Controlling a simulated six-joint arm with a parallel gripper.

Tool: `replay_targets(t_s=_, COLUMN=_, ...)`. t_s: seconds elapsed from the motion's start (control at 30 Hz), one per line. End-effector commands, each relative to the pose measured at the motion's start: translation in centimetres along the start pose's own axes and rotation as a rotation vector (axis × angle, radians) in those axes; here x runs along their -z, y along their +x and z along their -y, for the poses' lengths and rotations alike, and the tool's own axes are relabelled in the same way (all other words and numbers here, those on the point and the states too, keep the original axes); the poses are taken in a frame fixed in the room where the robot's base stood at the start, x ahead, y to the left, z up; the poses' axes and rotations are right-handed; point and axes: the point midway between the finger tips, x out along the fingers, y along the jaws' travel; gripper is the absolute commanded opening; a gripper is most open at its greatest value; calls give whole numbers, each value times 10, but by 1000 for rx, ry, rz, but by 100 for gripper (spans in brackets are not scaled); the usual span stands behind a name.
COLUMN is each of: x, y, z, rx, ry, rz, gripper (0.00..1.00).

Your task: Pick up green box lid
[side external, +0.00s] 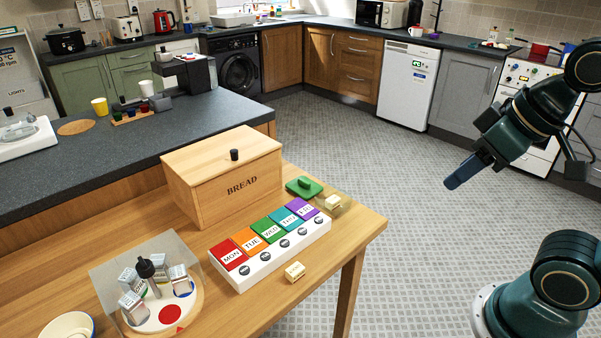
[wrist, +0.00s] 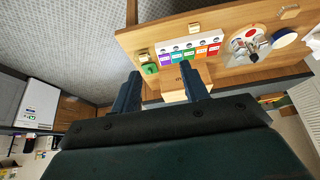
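The green box lid (side external: 304,187) is a small flat green piece with a raised grip on top. It lies on the wooden table beside the bread box, behind the purple end of the pill organiser. It also shows in the wrist view (wrist: 150,69), small and partly near the left finger. My gripper (side external: 452,184) is in the air to the right of the table, well away from the lid. In the wrist view my gripper (wrist: 160,68) has its two dark fingers wide apart with nothing held between them.
The wooden bread box (side external: 222,180) stands left of the lid. The white organiser (side external: 285,258) with coloured day lids lies in front. Small pale blocks (side external: 294,271) lie nearby, one by a clear container. A turntable (side external: 190,315) with small cartons stands front left.

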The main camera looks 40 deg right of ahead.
Motion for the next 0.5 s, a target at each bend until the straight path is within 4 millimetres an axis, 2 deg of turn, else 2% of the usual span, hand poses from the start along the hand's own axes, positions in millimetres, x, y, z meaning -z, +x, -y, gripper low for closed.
replay_targets(t_s=0.03, x=0, y=0, z=0, rx=0, ry=0, rz=0, gripper=55)
replay_targets(t_s=0.27, x=0, y=0, z=0, rx=0, ry=0, rz=0, gripper=100)
replay_targets(t_s=0.5, x=0, y=0, z=0, rx=0, ry=0, rz=0, gripper=100)
